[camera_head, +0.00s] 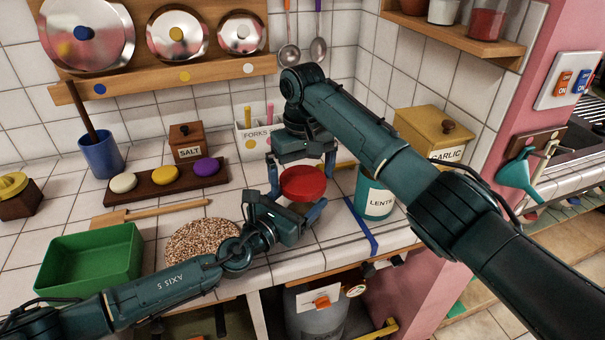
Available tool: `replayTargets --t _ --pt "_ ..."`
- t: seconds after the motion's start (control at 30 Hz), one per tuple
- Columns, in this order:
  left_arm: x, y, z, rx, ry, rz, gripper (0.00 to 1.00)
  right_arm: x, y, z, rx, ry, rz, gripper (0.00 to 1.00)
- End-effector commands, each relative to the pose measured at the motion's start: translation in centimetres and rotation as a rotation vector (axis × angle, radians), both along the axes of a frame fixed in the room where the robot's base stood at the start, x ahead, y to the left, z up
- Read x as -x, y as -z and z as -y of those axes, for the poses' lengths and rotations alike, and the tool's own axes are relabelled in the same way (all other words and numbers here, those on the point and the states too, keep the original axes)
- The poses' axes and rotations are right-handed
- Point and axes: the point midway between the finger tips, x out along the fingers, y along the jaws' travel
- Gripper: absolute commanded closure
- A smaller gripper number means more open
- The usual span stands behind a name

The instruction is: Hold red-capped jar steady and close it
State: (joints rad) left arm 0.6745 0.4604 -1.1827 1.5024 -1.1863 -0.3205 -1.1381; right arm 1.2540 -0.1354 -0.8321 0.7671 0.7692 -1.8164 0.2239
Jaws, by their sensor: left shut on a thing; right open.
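The red-capped jar stands on the tiled counter near its front edge. Its red cap (303,182) shows from above, and the jar body below is mostly hidden by my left gripper. My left gripper (293,207) comes in low from the left and is shut on the jar below the cap. My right gripper (301,176) points down from above and is open, with one finger on each side of the red cap. I cannot tell whether its fingers touch the cap, or how the cap sits on the jar.
A teal lentils canister (375,196) stands close on the right, with a blue strip (361,226) before it. A yellow garlic box (434,132) and white forks holder (254,140) stand behind. A round speckled mat (202,241) and green bin (91,262) lie left.

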Motion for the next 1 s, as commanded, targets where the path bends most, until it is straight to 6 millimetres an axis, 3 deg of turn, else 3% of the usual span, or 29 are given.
replayTargets --t 0.6,1.0 --pt "0.0 0.1 0.0 -0.001 0.000 -0.001 0.88 0.0 -10.8 0.0 -0.001 0.000 0.002 0.00" --pt "0.0 0.1 0.0 -0.001 0.001 -0.001 0.88 0.0 -11.9 0.0 -0.001 -0.001 0.000 0.00"
